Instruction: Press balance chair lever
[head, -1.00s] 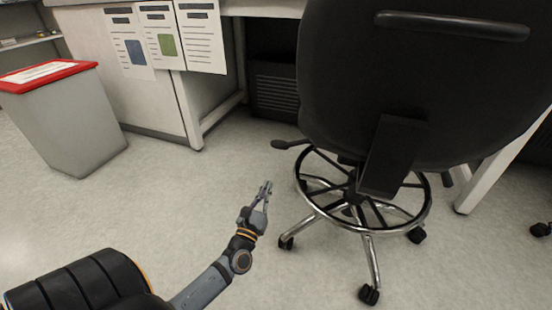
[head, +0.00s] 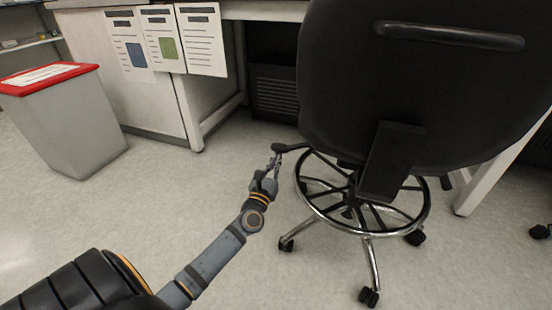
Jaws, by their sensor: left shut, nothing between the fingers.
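The balance chair (head: 410,85) is a black office chair seen from behind, with a chrome foot ring (head: 328,226) and casters. Its black lever (head: 289,148) sticks out to the left below the backrest and ends in a flat paddle. My left gripper (head: 275,161) is shut and empty. Its fingertips are at the outer end of the lever, just below and left of it in the picture; I cannot tell whether they touch. My right gripper is not in view.
A grey bin with a red rim (head: 62,118) stands at the left. A white bench (head: 160,100) with posted sheets (head: 200,40) is behind. A white table leg (head: 482,185) is right of the chair. The floor (head: 190,200) between bin and chair is clear.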

